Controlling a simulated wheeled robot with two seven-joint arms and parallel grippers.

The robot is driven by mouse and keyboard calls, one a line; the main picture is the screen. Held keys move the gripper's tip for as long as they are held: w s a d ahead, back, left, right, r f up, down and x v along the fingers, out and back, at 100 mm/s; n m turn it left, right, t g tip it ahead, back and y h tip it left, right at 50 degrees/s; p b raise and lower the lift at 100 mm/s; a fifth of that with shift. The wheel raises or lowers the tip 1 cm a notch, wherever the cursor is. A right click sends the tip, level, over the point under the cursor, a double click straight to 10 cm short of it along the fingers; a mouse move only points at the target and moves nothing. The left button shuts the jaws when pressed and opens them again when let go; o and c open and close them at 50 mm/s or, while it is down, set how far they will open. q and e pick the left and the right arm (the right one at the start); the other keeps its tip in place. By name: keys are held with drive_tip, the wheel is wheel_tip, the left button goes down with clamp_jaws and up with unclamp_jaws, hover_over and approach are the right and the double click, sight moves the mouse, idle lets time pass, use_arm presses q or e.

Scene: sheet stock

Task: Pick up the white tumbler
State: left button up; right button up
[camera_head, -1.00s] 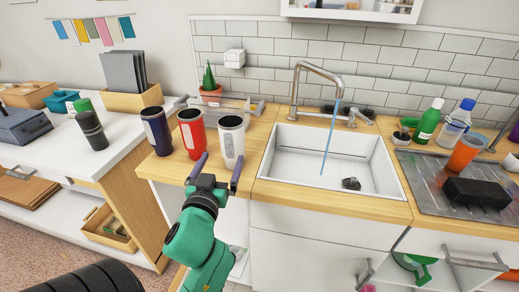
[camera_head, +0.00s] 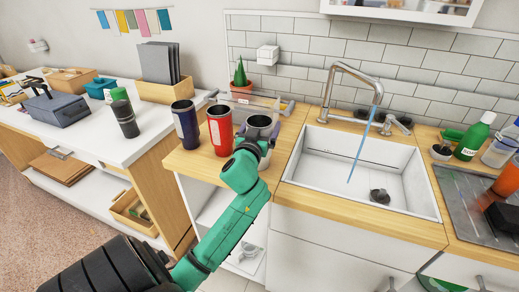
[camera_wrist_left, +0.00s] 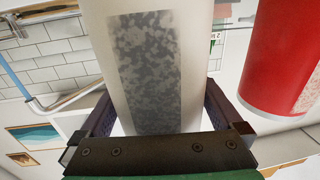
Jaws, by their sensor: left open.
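The white tumbler (camera_head: 259,121) stands on the wooden counter, right of a red tumbler (camera_head: 220,130) and a dark blue tumbler (camera_head: 185,125). My left forearm and wrist hide most of it in the head view. In the left wrist view the white tumbler (camera_wrist_left: 195,60), with a grey speckled panel, fills the space between the fingers of my left gripper (camera_wrist_left: 160,112). The gripper is open, one finger on each side of the tumbler. I cannot tell whether either finger touches it. The red tumbler (camera_wrist_left: 282,60) is close by at the right. My right gripper is not in view.
The sink (camera_head: 360,165) with its faucet (camera_head: 345,80) and running water lies just right of the tumblers. A potted cactus (camera_head: 240,78) stands behind them. A white table (camera_head: 85,140) with a dark bottle (camera_head: 125,120) is on the left.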

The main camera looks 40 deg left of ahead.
use_arm(q)
clamp_jaws()
wheel_tip(320, 180, up, 20)
drive_tip(key=p, duration=0.2)
idle(0.3)
